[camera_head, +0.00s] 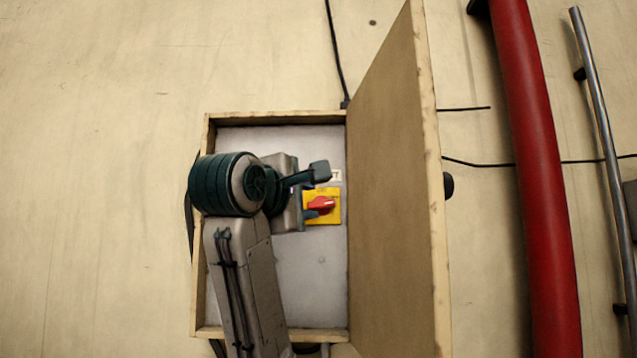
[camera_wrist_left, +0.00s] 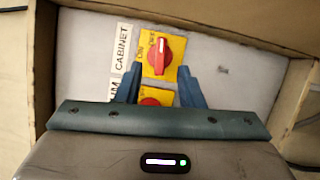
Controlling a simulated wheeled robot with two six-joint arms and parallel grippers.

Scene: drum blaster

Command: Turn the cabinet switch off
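The cabinet switch is a red rotary knob on a yellow plate (camera_head: 322,205), inside an open wooden box. It also shows in the left wrist view (camera_wrist_left: 160,55), beside a white CABINET label (camera_wrist_left: 121,47); its white mark points toward the top of that view. My left gripper (camera_head: 315,192) is open in front of the panel, its fingers apart. In the left wrist view, the gripper (camera_wrist_left: 160,88) has its fingertips on either side of the yellow plates, just below the cabinet knob. I cannot tell whether they touch the panel. My right gripper is out of view.
A second red knob (camera_wrist_left: 152,101) lies between the fingers, partly hidden by the gripper; its label ends in "UM". The box's wooden door (camera_head: 395,200) stands open at right. A red pipe (camera_head: 540,180) and a metal rail (camera_head: 603,150) are farther right.

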